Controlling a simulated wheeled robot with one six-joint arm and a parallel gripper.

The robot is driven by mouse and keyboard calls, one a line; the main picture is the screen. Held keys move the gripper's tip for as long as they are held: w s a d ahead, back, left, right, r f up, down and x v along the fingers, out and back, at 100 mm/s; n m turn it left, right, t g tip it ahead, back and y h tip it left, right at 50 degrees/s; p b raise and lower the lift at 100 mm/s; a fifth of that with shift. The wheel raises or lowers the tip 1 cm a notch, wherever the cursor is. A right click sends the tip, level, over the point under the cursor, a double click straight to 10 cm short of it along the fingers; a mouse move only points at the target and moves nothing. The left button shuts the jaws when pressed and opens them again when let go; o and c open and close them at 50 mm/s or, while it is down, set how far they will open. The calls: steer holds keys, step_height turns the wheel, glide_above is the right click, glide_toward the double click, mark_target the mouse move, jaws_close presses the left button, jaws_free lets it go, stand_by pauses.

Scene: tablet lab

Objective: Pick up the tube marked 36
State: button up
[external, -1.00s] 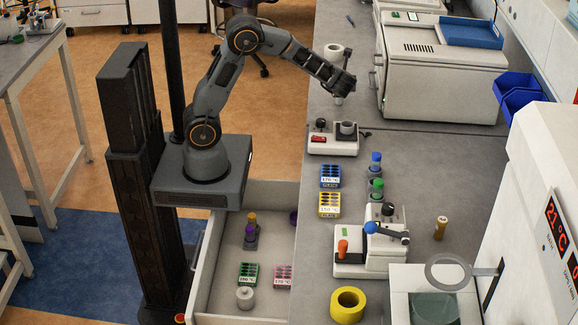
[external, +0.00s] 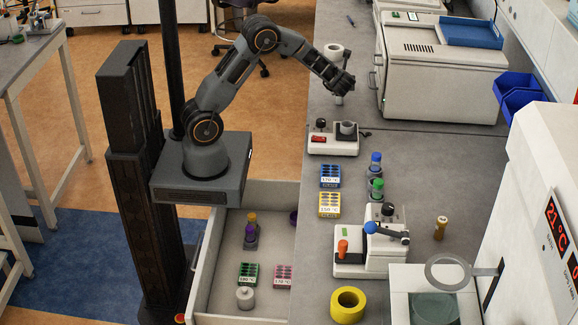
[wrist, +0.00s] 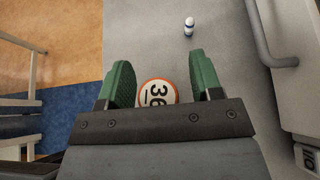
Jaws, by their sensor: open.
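The round white top marked 36, with an orange rim (wrist: 157,93), shows between the two green finger pads of my gripper (wrist: 160,68) in the wrist view. The pads are apart on either side of it, and its lower part is hidden by my gripper's dark bar. In the external view my gripper (external: 342,90) points down over the bench, just behind the small white device with a cup. A pale narrow shape shows under it there; I cannot tell whether this is the tube or a finger.
The white device with a cup (external: 333,140) stands close in front of my gripper. A large white machine (external: 440,85) stands to the right. Blue and yellow racks (external: 329,204) and capped tubes (external: 376,160) are nearer.

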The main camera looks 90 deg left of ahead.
steer(key=c, duration=1)
steer(key=shift+o, duration=0.2)
steer(key=shift+r, duration=0.1)
